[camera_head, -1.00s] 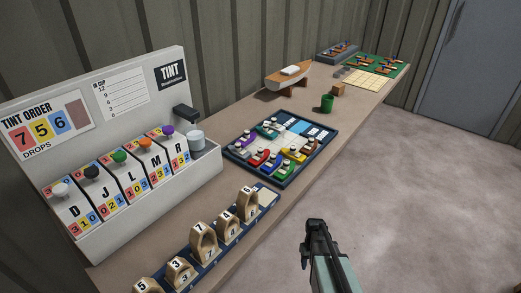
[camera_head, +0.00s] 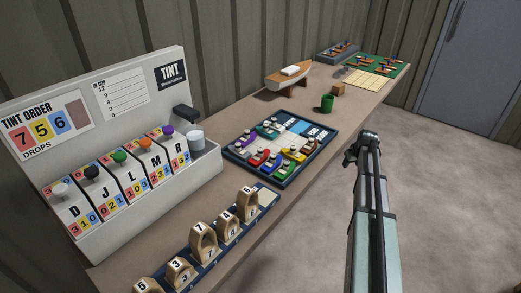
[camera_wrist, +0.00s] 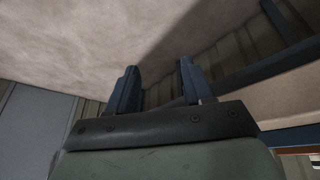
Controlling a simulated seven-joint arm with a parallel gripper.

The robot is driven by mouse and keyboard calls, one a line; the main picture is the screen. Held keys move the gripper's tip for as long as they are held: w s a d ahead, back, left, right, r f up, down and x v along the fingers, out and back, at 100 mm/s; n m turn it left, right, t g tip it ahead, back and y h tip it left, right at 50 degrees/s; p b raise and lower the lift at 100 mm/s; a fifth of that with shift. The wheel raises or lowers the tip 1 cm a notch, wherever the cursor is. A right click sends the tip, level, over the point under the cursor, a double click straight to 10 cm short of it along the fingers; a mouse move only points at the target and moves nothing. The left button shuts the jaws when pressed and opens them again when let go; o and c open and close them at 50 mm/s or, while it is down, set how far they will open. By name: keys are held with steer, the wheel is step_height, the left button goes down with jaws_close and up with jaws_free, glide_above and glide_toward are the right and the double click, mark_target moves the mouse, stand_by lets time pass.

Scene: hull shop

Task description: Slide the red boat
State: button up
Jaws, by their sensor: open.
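The red boat (camera_head: 260,158) sits in the dark-framed tray (camera_head: 239,169) among several small boats of other colours, each with a pale knob-like top. My gripper (camera_head: 351,158) is off to the right of the tray, beyond the bench's front edge and apart from the boats. In the wrist view my gripper (camera_wrist: 160,70) shows two separated fingers with nothing between them. The boats do not show clearly in the wrist view.
The tint machine (camera_head: 130,150) stands left of the tray. A row of numbered wooden blocks (camera_head: 205,243) lies in front. The tray's upper part has pale free cells.

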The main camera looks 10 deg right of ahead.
steer(key=w+r+t, duration=0.3)
steer(key=w+r, duration=0.2)
steer(key=r, duration=0.4)
steer(key=g, duration=0.8)
glide_toward(261, 149)
steer(key=shift+y, duration=0.4)
steer(key=f, duration=1)
steer(key=shift+d, duration=0.3)
jaws_close()
